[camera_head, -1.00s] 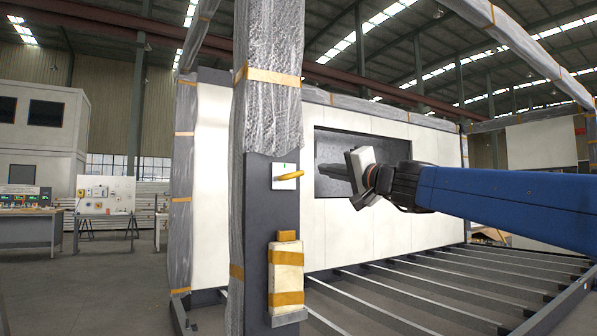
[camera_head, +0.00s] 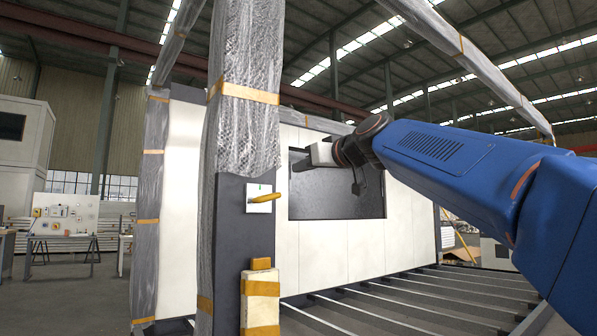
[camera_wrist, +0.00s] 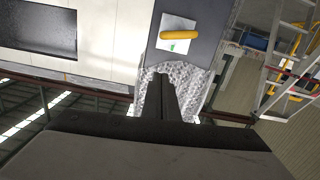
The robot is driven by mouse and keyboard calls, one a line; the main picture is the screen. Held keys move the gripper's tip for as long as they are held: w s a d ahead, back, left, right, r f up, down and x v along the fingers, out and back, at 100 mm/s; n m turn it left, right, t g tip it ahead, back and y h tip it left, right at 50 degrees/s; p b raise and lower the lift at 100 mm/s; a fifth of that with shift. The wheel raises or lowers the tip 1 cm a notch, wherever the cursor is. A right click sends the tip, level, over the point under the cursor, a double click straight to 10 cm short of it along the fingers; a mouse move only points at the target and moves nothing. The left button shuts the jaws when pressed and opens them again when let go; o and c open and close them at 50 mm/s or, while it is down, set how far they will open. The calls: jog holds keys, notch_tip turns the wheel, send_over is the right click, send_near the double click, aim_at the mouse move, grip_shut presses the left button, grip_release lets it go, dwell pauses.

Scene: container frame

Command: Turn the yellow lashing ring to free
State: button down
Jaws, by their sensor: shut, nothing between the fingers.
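The yellow lashing ring (camera_head: 267,197) shows as a short bar on a white plate (camera_head: 257,207), mounted on the dark lower part of the upright post (camera_head: 230,215). In the wrist view the ring (camera_wrist: 180,37) lies across the plate, with a small green mark beside it. My gripper (camera_head: 298,166) is shut and empty, to the right of the ring and higher in the head view. In the wrist view my gripper's fingertips (camera_wrist: 160,80) are close together, over the clear wrap and below the plate in the picture. They appear apart from the ring.
Clear wrap with an orange strap (camera_head: 243,93) covers the upper post. A padded block (camera_head: 260,302) sticks out low on the post. Behind stands a white panel wall (camera_head: 340,245) with a dark recess (camera_head: 345,195). Floor beams (camera_head: 410,300) run across the frame's base.

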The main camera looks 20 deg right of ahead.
aim_at(265, 198)
jog(key=w+a+f, duration=0.2)
jog(key=w+f, duration=0.2)
jog(key=w, duration=0.3)
jog(key=shift+w+f, duration=0.15)
jog(key=shift+w, duration=0.25)
